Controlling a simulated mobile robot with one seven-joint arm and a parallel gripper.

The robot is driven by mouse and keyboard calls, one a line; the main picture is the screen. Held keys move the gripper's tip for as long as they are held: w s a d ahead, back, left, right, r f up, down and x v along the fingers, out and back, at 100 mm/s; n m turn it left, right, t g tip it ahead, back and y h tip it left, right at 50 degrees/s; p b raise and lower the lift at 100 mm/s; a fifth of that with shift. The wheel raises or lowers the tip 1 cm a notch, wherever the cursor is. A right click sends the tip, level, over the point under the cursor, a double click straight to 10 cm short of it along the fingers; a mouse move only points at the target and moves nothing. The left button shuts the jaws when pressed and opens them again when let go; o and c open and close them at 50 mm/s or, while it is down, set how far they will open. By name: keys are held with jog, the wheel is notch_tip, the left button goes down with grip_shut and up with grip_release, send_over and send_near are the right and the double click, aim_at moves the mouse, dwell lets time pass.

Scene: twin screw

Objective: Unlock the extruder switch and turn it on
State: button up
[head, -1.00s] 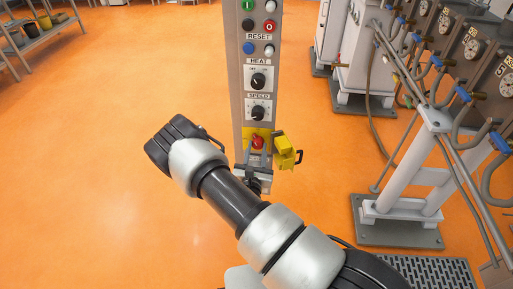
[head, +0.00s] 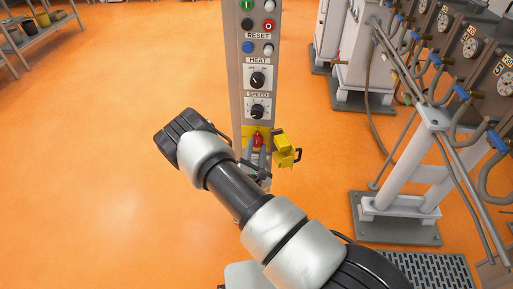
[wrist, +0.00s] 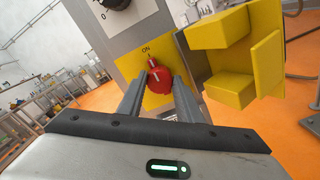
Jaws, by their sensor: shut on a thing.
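The red switch knob (head: 258,139) sits on a yellow plate (head: 248,131) low on the grey control column. In the wrist view the red knob (wrist: 160,77) lies below the word ON, with a pale mark on its face. My gripper (wrist: 160,85) has one finger on each side of the knob and is shut on it. In the head view my gripper (head: 258,150) reaches the knob from below, partly hidden by my arm. The yellow lock cover (head: 284,149) stands swung out to the right of the knob, also seen in the wrist view (wrist: 235,55), clear of the knob's front.
Above the switch are the SPEED dial (head: 257,111), the HEAT dial (head: 257,79) and several push buttons. A grey-white machine frame with pipes and hoses (head: 410,170) stands to the right. The orange floor (head: 90,180) to the left is clear.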

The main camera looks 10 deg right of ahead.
jog(key=shift+f, duration=0.1)
jog(key=o, duration=1)
jog(key=shift+o, duration=0.2)
jog(key=v, duration=1.7)
jog(key=shift+s+p, duration=0.25)
jog(key=shift+p, duration=0.15)
